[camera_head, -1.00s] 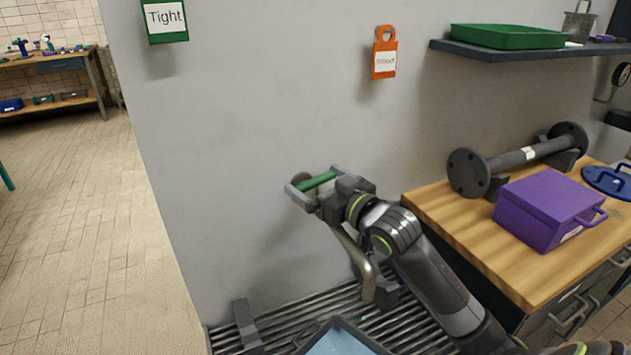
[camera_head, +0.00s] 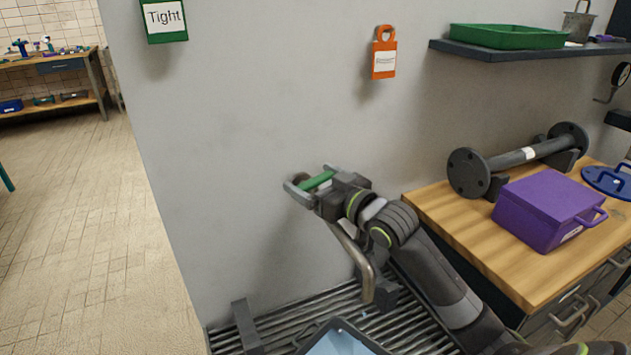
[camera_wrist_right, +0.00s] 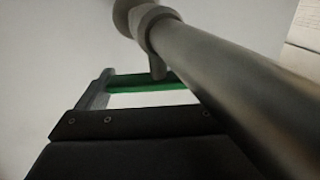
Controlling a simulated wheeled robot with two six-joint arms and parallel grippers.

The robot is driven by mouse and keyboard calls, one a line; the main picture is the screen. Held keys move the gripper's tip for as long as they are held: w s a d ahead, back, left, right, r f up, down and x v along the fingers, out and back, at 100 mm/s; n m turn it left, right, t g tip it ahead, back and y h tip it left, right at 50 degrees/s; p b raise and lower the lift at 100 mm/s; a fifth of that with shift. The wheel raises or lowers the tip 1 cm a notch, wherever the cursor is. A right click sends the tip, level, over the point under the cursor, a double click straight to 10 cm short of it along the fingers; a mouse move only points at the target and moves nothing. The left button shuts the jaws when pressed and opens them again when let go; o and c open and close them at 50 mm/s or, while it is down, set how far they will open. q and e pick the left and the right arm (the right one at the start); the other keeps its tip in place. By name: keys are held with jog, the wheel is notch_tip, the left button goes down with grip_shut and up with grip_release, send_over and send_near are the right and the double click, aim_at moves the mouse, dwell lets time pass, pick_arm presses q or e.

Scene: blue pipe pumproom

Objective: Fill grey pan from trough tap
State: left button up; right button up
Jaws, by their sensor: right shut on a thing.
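The trough tap has a green lever handle (camera_head: 318,181) and a bent metal spout (camera_head: 354,262) that comes down from the wall. My right gripper (camera_head: 311,187) is shut on the green handle, with a finger on either side of it. In the right wrist view the green handle (camera_wrist_right: 148,82) lies across the gripper, and the tap's pipe (camera_wrist_right: 235,85) crosses in front. The grey pan (camera_head: 340,325) stands below the spout on the slatted trough, cut off by the bottom edge. Pale blue water (camera_head: 340,345) shows inside it. My left gripper is not in view.
A slatted metal grate (camera_head: 290,318) covers the trough. To the right, a wooden bench (camera_head: 455,235) holds a purple box (camera_head: 545,205), a flanged dark pipe (camera_head: 515,158) and a blue lid (camera_head: 610,182). A shelf (camera_head: 480,51) bears a green tray (camera_head: 508,37). Open floor lies left.

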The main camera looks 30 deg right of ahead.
jog(key=shift+f+n+g+y+b, duration=0.1)
jog(key=shift+n+g+y+b, duration=0.2)
jog(key=shift+n+y+b, duration=0.5)
jog(key=shift+y, duration=0.4)
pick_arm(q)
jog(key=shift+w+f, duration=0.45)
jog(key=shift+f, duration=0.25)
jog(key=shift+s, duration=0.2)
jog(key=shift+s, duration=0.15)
pick_arm(e)
jog(key=o, duration=0.7)
